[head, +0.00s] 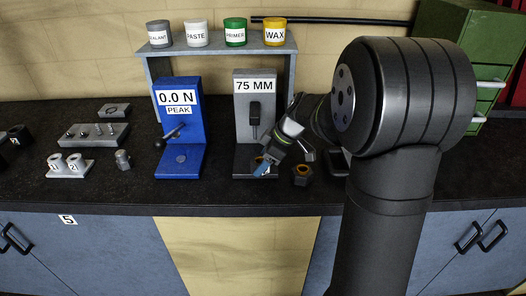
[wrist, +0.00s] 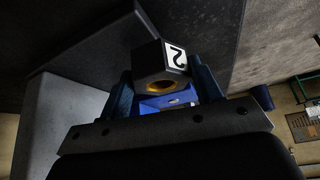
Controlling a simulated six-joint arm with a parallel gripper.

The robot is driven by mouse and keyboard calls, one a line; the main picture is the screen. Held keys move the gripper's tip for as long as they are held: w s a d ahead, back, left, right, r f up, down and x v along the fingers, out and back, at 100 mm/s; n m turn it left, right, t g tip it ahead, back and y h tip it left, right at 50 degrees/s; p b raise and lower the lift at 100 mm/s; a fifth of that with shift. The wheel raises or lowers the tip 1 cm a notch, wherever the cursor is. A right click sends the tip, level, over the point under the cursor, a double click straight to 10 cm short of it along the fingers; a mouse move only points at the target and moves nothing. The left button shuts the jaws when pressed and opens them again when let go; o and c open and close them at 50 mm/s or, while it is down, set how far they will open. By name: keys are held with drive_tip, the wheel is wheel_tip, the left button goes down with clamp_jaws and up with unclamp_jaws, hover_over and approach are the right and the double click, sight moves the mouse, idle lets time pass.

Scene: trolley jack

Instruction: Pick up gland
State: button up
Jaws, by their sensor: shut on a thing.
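A dark hexagonal piece with a brass-coloured bore and a white label marked 2 (wrist: 150,62), which looks like the gland, sits between the two blue fingers in the wrist view. My gripper (head: 262,168) is shut on it, low in front of the grey stand marked 75 MM (head: 242,98). In the head view the held piece is mostly hidden by the fingers, and I cannot tell whether it touches the stand's base. A similar dark hexagonal piece with a brass-coloured ring (head: 302,175) stands on the bench just right of my gripper.
A blue stand marked 0.0 N PEAK (head: 181,115) with a lever is left of the grey stand. A shelf (head: 215,49) with several labelled jars spans behind. Small grey blocks (head: 93,135) lie at the left. A green drawer cabinet (head: 478,50) is at the right.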

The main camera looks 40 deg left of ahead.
drive_tip(key=s+d, duration=2.7)
drive_tip(key=shift+s+d, duration=0.15)
